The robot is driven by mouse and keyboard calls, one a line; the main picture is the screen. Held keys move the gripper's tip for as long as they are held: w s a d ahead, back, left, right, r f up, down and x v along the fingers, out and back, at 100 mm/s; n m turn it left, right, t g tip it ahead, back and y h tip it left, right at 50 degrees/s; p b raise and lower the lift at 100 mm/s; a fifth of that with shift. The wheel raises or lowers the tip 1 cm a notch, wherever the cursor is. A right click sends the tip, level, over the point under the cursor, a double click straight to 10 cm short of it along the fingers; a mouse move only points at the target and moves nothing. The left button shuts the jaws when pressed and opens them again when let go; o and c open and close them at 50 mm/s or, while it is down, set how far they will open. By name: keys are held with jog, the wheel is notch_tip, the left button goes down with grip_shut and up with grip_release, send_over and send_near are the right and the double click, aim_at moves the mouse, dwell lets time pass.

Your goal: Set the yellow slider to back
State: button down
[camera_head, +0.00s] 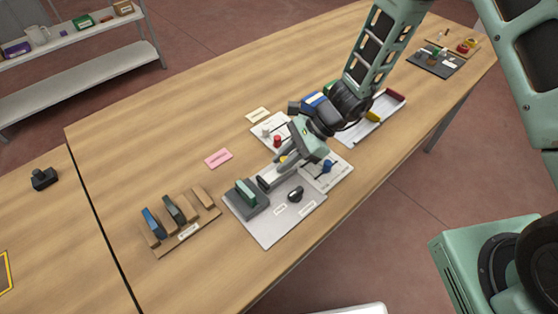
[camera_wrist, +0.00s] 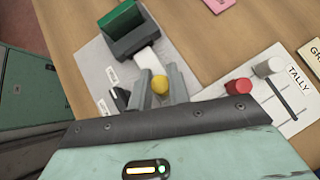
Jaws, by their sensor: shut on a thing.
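The yellow slider's round knob (camera_wrist: 159,84) sits between the two fingers of my gripper (camera_wrist: 161,80) in the wrist view. My gripper is shut on it. In the head view, a small bit of yellow (camera_head: 283,158) shows beside the gripper body (camera_head: 272,179), which hides most of it. The slider's track and its end marks are hidden by the fingers, so I cannot tell how far along it stands.
A grey plate (camera_head: 268,230) holds a dark knob (camera_head: 295,194) and a green block (camera_head: 246,191) in a grey holder. A panel with a blue knob (camera_head: 327,166) is right of the gripper. A TALLY board (camera_wrist: 290,127) has red (camera_wrist: 238,87) and white (camera_wrist: 268,68) knobs.

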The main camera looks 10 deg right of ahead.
jog(key=shift+w+d, duration=0.2)
jog(key=c, duration=1.3)
grip_release()
jog(key=b+v, duration=0.1)
jog(key=v, duration=1.6)
jog(key=shift+d+r+b, duration=0.15)
jog(key=shift+r+b, duration=0.05)
jog(key=shift+b, duration=0.15)
jog(key=s+a+r+n+h, duration=0.1)
jog(key=s+r+n+h, duration=0.1)
jog(key=s+n, duration=0.5)
jog(key=s+a+r+n+t+h, duration=0.1)
jog(key=s+a+r+n+h, duration=0.1)
jog(key=s+n, duration=0.6)
jog(key=s+a+r+n+h, duration=0.2)
jog(key=s+r+n+h, duration=0.1)
jog(key=s+n, duration=0.4)
jog(key=shift+s+a+r+n+t+h, duration=0.1)
jog(key=shift+s+n+t+h, duration=0.1)
jog(key=shift+n+h, duration=0.15)
jog(key=shift+s+r+n+t+h, duration=0.1)
jog(key=shift+n+t+h, duration=0.15)
jog(key=shift+n, duration=0.1)
